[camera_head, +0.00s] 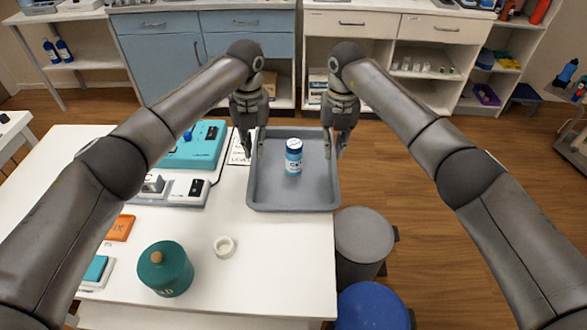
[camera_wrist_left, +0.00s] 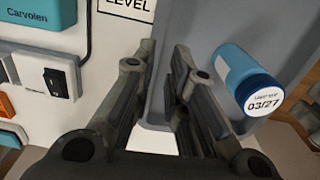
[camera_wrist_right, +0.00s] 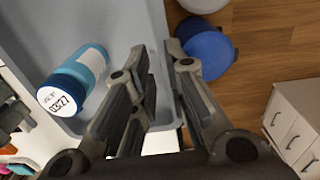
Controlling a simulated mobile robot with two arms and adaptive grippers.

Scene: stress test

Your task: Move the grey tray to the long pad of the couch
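The grey tray (camera_head: 265,203) is at the right end of the white table, with its right side at about the table's edge. I cannot tell whether it rests or is slightly raised. A blue bottle (camera_head: 293,158) with a white cap top stands in it. My left gripper (camera_head: 252,155) is at the tray's left wall, fingers on both sides of it; this also shows in the left wrist view (camera_wrist_left: 164,48). My right gripper (camera_head: 335,155) is likewise at the right wall, in the right wrist view too (camera_wrist_right: 157,52). No couch is in view.
The table (camera_head: 215,275) also holds a teal case (camera_head: 195,150), a green jar (camera_head: 165,270) and a white ring (camera_head: 224,246). A grey stool (camera_head: 363,235) and a blue stool (camera_head: 373,308) stand close by its right edge. Open wooden floor (camera_head: 430,240) lies to the right.

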